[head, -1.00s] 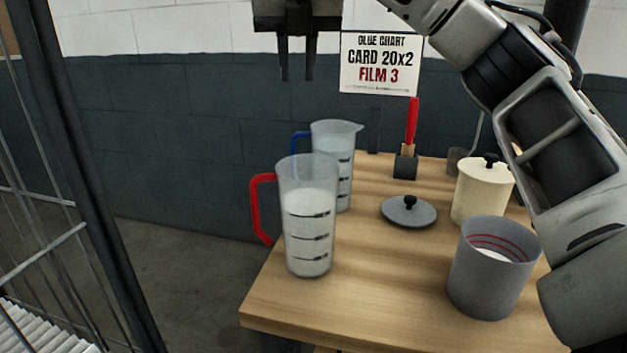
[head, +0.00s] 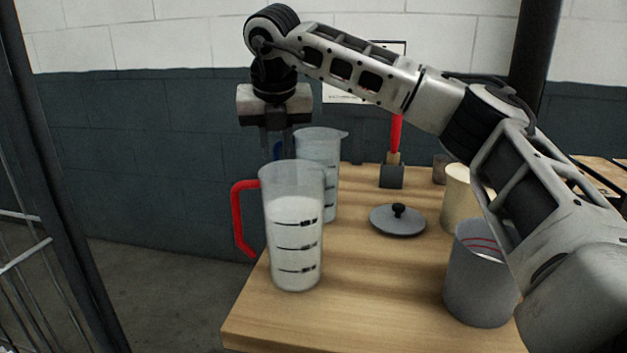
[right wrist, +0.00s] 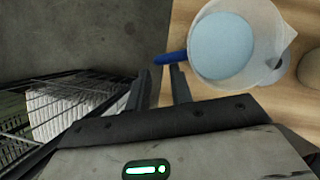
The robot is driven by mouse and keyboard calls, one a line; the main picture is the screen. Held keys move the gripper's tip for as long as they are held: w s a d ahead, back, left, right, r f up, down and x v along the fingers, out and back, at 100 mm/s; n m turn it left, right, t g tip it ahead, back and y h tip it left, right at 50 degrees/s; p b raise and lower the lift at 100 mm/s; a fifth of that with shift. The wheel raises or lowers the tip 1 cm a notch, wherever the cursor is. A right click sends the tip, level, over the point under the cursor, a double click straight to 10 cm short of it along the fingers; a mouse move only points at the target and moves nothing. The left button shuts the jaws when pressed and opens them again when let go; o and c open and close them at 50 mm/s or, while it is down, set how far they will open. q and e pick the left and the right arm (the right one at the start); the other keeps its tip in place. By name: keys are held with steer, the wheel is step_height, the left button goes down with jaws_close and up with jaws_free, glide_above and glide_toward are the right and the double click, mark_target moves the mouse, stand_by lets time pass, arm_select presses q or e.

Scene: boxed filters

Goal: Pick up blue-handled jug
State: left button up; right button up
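The blue-handled jug (head: 326,155) is a clear measuring jug standing on the table behind the red-handled jug (head: 293,235), which hides part of it. It holds a pale blue content, seen from above in the right wrist view (right wrist: 222,45). Its blue handle (right wrist: 172,58) points toward my fingers. My right gripper (head: 277,143) is lowered at the handle, pointing down. In the right wrist view its two fingers (right wrist: 160,72) are apart, with the handle at the tips, nearer the right finger. I see no closed grip. My left gripper is not in view.
A grey lid (head: 398,221) lies mid-table, with a grey beaker (head: 478,285) at the front right. A cream pot (head: 457,198) and a dark holder (head: 391,176) with a red-handled tool stand behind. A metal cage (head: 40,200) is on the left.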

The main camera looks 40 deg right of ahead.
mark_target(276, 159)
steer(key=x, duration=0.3)
steer(key=shift+w+d+f, duration=0.1)
steer(key=shift+w+f, duration=0.05)
steer(key=shift+f, duration=0.2)
jaws_close()
steer(key=shift+r, duration=0.2)
stand_by(0.9)
